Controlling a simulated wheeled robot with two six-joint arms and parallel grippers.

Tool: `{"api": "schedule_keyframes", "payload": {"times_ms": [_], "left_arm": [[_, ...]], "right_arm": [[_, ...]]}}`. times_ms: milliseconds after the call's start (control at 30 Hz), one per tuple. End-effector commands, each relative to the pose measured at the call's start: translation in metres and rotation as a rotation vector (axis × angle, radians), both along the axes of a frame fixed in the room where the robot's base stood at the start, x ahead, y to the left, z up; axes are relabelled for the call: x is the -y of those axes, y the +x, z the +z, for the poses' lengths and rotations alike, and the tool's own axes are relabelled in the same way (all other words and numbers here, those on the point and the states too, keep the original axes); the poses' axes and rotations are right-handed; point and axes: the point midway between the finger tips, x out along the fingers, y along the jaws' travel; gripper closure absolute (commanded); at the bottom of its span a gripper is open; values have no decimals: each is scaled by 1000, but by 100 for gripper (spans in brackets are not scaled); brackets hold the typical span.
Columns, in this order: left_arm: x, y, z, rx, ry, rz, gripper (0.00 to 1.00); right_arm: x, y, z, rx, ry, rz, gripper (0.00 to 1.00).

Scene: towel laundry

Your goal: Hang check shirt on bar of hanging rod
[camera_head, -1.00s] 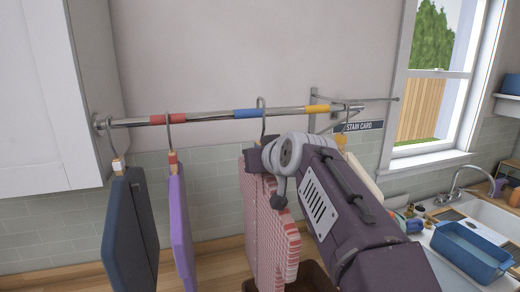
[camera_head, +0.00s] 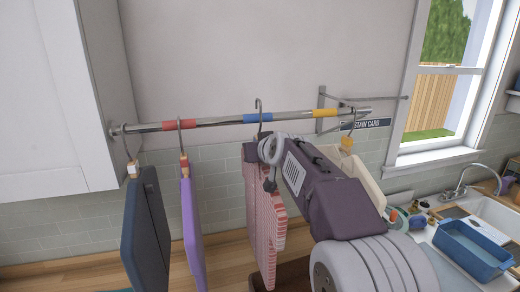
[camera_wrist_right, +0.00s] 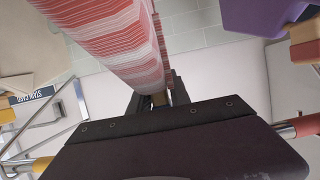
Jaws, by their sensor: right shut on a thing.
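The check shirt (camera_head: 264,222), red and white, hangs upright below the rod in the head view; it also fills the upper left of the wrist view (camera_wrist_right: 112,40). Its wire hook (camera_head: 259,106) rises past the bar (camera_head: 215,122) near the blue band, its top clearly above the bar. I cannot tell whether the hook rests on the bar. My right gripper (camera_wrist_right: 160,99) is shut on the hanger's neck at the top of the shirt. The arm hides part of the shirt's right side. My left gripper is not in view.
A dark navy garment (camera_head: 146,230) and a purple one (camera_head: 192,222) hang to the left; a cream one (camera_head: 352,170) hangs to the right, partly behind my arm. A white cabinet (camera_head: 60,100) borders the rod's left end. A wall bracket (camera_head: 322,108) is near the right end.

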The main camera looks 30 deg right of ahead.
Motion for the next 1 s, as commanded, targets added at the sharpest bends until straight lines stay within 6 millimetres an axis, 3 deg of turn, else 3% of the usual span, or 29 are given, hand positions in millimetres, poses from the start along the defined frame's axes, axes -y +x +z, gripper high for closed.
{"api": "schedule_keyframes", "payload": {"times_ms": [167, 200, 400, 900, 933, 1000], "left_arm": [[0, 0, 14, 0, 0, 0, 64], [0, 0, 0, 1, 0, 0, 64], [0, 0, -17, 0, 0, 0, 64], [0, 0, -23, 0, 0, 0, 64], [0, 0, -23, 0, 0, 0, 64], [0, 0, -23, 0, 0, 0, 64]], "right_arm": [[4, 18, 3, 0, 0, 0, 100], [4, 16, -9, 2, 0, 0, 100], [4, 16, -24, 3, -1, -1, 100], [4, 16, -29, 2, -1, -1, 100], [4, 16, -29, 2, -1, -1, 71], [4, 16, -29, 2, -1, -1, 52]]}}
